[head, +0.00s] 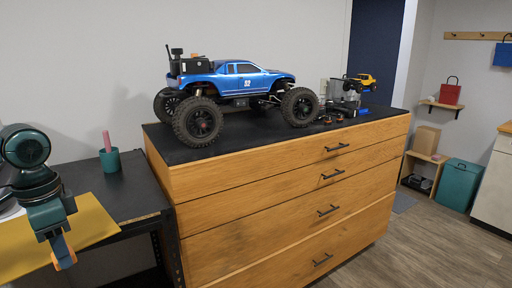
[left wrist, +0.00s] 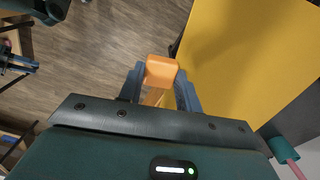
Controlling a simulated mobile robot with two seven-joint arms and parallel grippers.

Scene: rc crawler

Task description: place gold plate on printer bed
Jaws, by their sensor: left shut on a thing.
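The gold plate (head: 92,218) is a flat yellow sheet at the lower left of the head view, in front of the dark side table. It fills the upper right of the left wrist view (left wrist: 245,60). My left gripper (head: 64,256) is at the plate's near edge, pointing down. In the left wrist view its fingers (left wrist: 160,92) are closed around an orange piece beside the plate's edge, and I take it to be holding the plate. How the orange piece joins the plate is unclear. I cannot make out the printer bed. My right gripper is not clearly seen.
A dark side table (head: 125,190) carries a teal cup (head: 110,160) with a pink stick. Right of it, a wooden drawer cabinet (head: 235,190) bears a blue crawler truck (head: 235,80) and a small yellow vehicle (head: 360,81). Open wooden floor (head: 430,235) lies at right.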

